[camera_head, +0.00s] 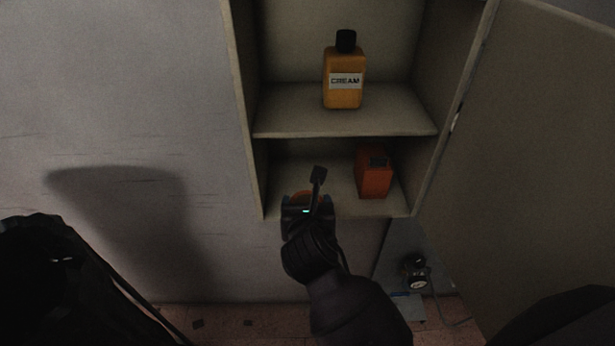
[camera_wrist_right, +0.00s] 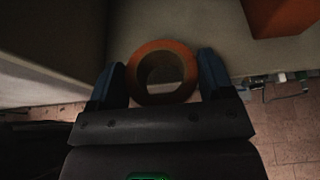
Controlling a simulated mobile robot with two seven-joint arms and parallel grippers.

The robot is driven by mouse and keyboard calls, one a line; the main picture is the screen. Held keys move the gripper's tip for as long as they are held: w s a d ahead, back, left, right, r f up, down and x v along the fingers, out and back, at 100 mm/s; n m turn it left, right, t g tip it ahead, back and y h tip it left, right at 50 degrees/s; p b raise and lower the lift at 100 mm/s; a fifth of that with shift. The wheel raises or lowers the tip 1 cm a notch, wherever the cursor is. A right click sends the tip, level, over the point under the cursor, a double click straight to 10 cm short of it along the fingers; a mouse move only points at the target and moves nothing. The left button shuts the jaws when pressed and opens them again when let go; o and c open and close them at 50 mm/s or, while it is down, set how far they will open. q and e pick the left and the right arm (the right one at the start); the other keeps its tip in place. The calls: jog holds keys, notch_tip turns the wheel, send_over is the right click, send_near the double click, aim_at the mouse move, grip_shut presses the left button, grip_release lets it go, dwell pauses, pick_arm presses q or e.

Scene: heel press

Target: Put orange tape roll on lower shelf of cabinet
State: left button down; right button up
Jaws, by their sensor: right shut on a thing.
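The orange tape roll (camera_wrist_right: 162,50) is between the two blue fingers of my right gripper (camera_wrist_right: 162,80) in the right wrist view, which is shut on it. In the head view only a sliver of the roll (camera_head: 303,196) shows past my right gripper (camera_head: 308,205), at the front left of the cabinet's lower shelf (camera_head: 335,185). The roll overlaps the pale shelf surface in the wrist view; whether it touches it I cannot tell. My left gripper is not in view; a dark shape at the lower left hides any detail.
An orange-red box-like container (camera_head: 374,174) stands on the lower shelf, right of my gripper. The cabinet door (camera_head: 530,120) is open to the right. The lower shelf's middle looks clear.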

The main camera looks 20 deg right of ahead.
jog(key=w, duration=0.1)
jog(key=w+d, duration=0.1)
jog(key=w, duration=0.3)
jog(key=shift+w+d, duration=0.15)
jog(key=shift+d, duration=0.1)
jog(key=x, duration=0.4)
jog(key=shift+r+p, duration=0.25)
jog(key=shift+p, duration=0.1)
jog(key=shift+f, duration=0.2)
jog(key=shift+f, duration=0.1)
jog(key=o, duration=0.9)
jog(key=shift+o, duration=0.2)
jog(key=v, duration=1.2)
